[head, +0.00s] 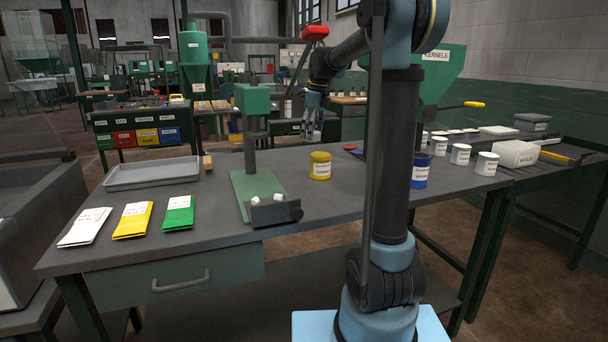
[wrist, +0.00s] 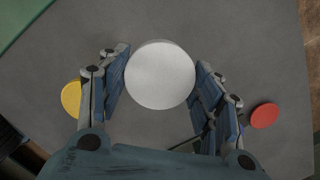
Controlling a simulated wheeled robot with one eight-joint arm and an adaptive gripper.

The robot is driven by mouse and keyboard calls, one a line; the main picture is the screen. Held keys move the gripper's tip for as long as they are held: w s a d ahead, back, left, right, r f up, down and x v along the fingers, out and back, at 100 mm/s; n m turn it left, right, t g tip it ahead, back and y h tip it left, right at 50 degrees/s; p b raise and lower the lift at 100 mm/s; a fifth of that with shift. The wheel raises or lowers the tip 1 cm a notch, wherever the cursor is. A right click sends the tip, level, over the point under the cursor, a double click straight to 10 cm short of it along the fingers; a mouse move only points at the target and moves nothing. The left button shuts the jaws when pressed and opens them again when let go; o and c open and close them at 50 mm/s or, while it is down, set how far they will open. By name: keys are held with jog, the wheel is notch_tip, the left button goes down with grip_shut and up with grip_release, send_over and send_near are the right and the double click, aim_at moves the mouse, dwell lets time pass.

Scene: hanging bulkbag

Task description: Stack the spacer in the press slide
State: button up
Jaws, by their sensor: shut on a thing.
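A round pale grey-white piece, which looks like the spacer (wrist: 160,75), sits between both fingers of my gripper (wrist: 161,62) in the wrist view. In the head view my gripper (head: 313,112) points down, shut on this piece (head: 313,135), which appears held above the table behind the yellow can. The green press (head: 251,130) stands to the left of my gripper on a green base plate (head: 250,188). At its front is a dark block with a round knob, which looks like the press slide (head: 275,214). Two small white pieces (head: 264,198) sit on or in it.
A yellow can (head: 320,165) stands right of the press; its top shows in the wrist view (wrist: 71,98). A red disc (wrist: 264,115) lies on the other side. A blue can (head: 420,170), grey tray (head: 152,173) and several packets (head: 133,220) are on the table (head: 215,228).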

aim_at(305, 165)
jog(key=shift+s+a+f, duration=0.1)
jog(key=shift+s+a, duration=0.1)
jog(key=shift+a, duration=0.3)
jog(key=shift+s+a, duration=0.2)
jog(key=shift+a, duration=0.25)
jog(key=shift+a+f, duration=0.1)
jog(key=shift+f, duration=4.8)
jog(key=o, duration=1.3)
jog(key=shift+f, duration=0.1)
